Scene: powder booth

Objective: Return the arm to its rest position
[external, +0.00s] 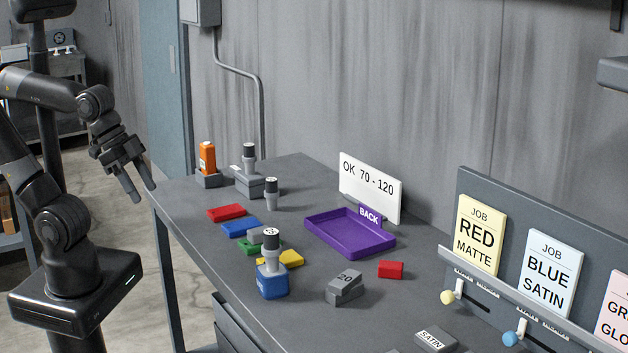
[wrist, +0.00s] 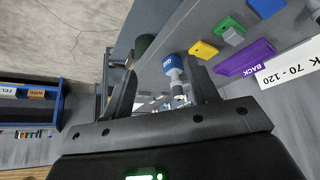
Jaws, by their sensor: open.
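My arm is raised at the left of the external view, beside the bench's left end. My gripper (external: 143,192) hangs off the bench edge, pointing down, open and empty. In the wrist view my gripper (wrist: 162,85) shows its two fingers spread apart. A blue block with a grey, black-topped part (wrist: 174,66) appears between and beyond the fingers, well apart from them.
The grey bench (external: 290,190) holds a purple tray (external: 310,236), a red plate (external: 226,212), a blue plate (external: 241,227), a grey block marked 20 (external: 345,288) and a white sign (external: 369,187). Job cards stand at right. Floor left of the bench is clear.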

